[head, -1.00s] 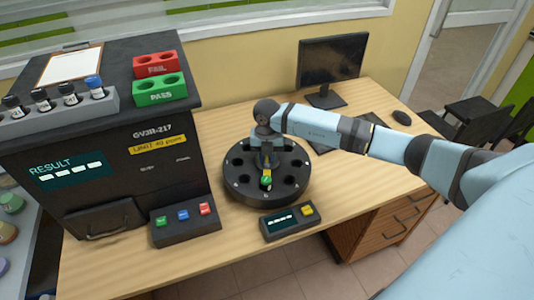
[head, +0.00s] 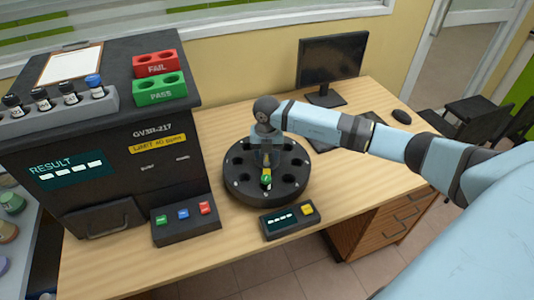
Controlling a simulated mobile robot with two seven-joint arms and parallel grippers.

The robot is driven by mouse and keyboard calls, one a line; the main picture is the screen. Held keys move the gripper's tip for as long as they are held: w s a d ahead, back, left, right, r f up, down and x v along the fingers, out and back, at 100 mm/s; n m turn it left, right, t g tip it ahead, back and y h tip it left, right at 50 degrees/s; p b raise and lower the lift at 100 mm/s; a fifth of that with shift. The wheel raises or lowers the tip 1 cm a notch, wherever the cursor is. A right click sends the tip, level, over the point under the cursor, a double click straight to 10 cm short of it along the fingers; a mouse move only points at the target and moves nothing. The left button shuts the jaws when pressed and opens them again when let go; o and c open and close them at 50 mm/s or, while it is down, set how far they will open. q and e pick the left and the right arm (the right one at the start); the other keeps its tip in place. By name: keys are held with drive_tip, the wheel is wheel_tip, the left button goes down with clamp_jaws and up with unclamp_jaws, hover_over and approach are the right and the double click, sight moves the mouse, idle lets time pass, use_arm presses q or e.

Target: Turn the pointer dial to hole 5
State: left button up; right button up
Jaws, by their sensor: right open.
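The dial is a round black carousel (head: 268,194) with several dark holes around its rim, standing on the wooden desk. A pointer (head: 266,178) with a yellow and green tip points toward the front of the carousel. My right arm comes in from the right, and my right gripper (head: 266,160) hangs over the carousel's middle, pointing down, open, at the rear of the pointer. Its fingertips are small and partly hidden, so contact with the pointer cannot be made out. The hole numbers are too small to read. My left gripper is not in view.
A small display box (head: 290,220) with a yellow button stands just in front of the carousel. The black analyser (head: 110,150) and its button panel (head: 185,223) stand at left. A monitor (head: 331,65) stands behind. Desk surface right of the carousel is mostly clear.

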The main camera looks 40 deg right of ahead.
sight(267, 155)
wheel_tip(267, 155, up, 13)
drive_tip(key=shift+r, duration=0.2)
idle(0.6)
